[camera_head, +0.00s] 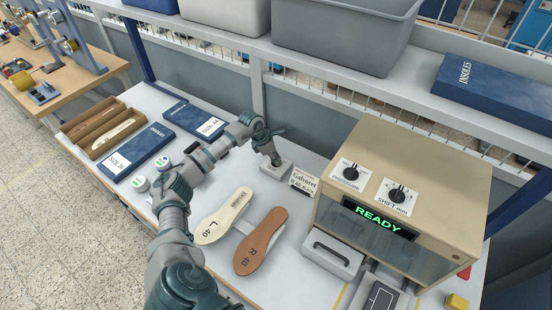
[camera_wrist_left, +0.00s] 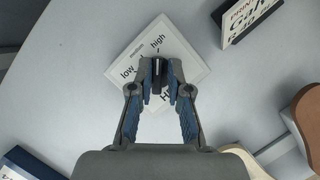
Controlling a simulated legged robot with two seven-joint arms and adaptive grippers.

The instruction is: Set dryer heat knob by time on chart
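The heat knob (camera_wrist_left: 159,74) is black and stands on a white dial plate (camera_wrist_left: 140,62) marked low, medium and high in the left wrist view. In the head view its small grey box (camera_head: 284,171) sits on the table, left of the beige machine. My left gripper (camera_wrist_left: 161,70) points down over the dial, its two fingers on either side of the knob and apparently closed on it. It also shows in the head view (camera_head: 270,152). The knob's pointer direction is hard to read. I cannot make out a heat-time chart. My right gripper is out of view.
A printed card (camera_head: 304,181) stands just right of the dial box. The beige machine (camera_head: 415,165) reads READY and has two knobs on top. A cream insole (camera_head: 223,216) and a brown insole (camera_head: 261,241) lie in front. Blue insole boxes (camera_head: 138,152) lie left.

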